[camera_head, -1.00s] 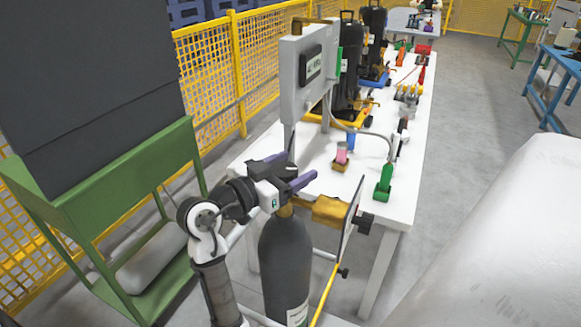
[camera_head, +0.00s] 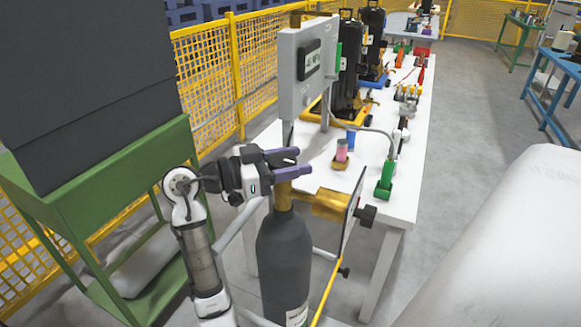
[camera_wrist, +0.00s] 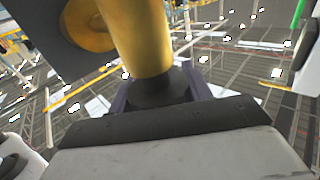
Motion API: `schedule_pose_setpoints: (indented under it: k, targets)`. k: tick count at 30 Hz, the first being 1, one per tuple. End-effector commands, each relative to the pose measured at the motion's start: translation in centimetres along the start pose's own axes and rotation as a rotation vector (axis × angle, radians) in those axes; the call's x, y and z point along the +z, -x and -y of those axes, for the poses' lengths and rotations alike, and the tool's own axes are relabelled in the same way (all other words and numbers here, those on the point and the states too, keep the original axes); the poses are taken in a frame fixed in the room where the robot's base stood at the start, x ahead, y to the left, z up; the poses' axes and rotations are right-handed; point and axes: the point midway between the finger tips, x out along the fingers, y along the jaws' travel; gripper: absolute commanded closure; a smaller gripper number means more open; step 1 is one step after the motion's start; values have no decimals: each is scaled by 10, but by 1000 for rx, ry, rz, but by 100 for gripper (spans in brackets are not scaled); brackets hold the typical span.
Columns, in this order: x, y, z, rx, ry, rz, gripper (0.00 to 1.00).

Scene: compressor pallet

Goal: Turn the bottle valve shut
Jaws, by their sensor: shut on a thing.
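The dark grey gas bottle (camera_head: 285,255) stands upright at the front, with a brass valve (camera_head: 283,200) on its neck. In the wrist view the brass valve body (camera_wrist: 148,35) rises from a black knob (camera_wrist: 160,88), which sits between my purple fingers. My gripper (camera_head: 294,162) is at the top of the valve, its fingers reaching in from the left, and is shut on the knob. In the head view the fingers hide most of the knob. The wrist view also shows my gripper (camera_wrist: 158,98), with its finger ends partly hidden behind the knob.
A brass fitting (camera_head: 330,203) juts right towards a thin panel and black knob (camera_head: 366,215). A grey gauge box (camera_head: 305,70) stands behind. The white bench (camera_head: 400,205) carries coloured fittings. A green frame (camera_head: 95,190) stands left; a large white rounded body (camera_head: 500,240) is front right.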

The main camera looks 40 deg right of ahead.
Motion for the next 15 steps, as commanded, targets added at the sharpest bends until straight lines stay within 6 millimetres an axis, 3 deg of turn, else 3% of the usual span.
schedule_pose_setpoints:
  k: [8, 9, 13, 15]
  targets:
    - [0, 0, 0, 5, 0, 0, 74]
    - [0, 0, 0, 5, 0, 0, 48]
    - [0, 0, 0, 5, 0, 0, 31]
    - [0, 0, 0, 5, 0, 0, 29]
